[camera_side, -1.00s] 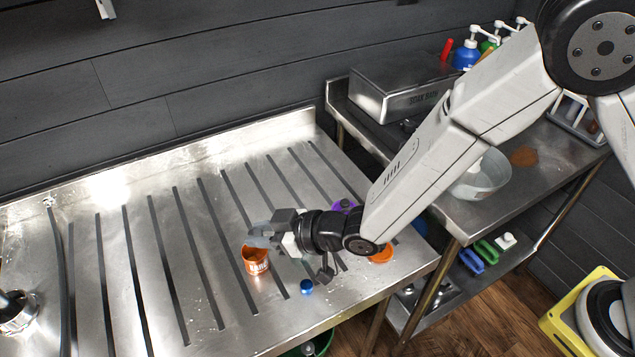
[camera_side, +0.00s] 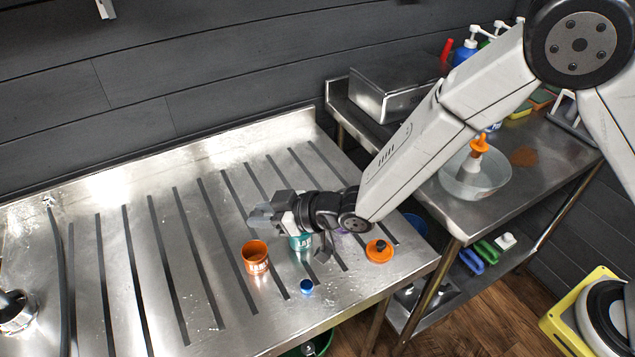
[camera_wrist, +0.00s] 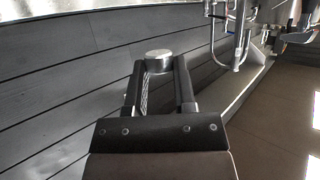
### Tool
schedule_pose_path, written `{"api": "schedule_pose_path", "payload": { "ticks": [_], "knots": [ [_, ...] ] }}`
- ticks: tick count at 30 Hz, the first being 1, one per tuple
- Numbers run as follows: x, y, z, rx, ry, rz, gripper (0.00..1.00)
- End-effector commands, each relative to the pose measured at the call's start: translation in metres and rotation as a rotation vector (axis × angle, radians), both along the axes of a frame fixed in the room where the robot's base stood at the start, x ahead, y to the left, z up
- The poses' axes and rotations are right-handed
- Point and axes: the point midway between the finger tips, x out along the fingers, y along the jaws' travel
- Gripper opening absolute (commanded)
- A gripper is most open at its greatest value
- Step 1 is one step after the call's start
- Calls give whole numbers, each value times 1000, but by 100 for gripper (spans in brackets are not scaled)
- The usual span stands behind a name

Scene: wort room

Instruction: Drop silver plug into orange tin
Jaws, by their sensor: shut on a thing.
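The orange tin (camera_side: 256,262) stands open and upright on the metal drainboard in the side view. My gripper (camera_side: 262,217) is above and behind the tin, pointing left. In the wrist view my gripper (camera_wrist: 159,85) is shut on the silver plug (camera_wrist: 158,55), whose round metal top shows between the fingertips. The plug is hard to make out in the side view. It is held in the air, apart from the tin.
A teal tin (camera_side: 301,240) stands just right of the orange tin, below my wrist. A blue plug (camera_side: 306,286) lies in front. An orange lid with a dark knob (camera_side: 379,251) lies at the right. The drainboard (camera_side: 90,270) is clear to the left.

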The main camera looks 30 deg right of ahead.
Motion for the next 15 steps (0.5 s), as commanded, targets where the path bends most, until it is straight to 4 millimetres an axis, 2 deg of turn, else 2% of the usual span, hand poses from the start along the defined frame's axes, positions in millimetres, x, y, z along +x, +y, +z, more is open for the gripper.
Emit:
{"api": "schedule_pose_path", "payload": {
  "ticks": [6, 15],
  "knots": [
    [0, 0, -20, 0, 1, -1, 0],
    [0, 0, -31, 0, -1, -2, 0]
  ]
}}
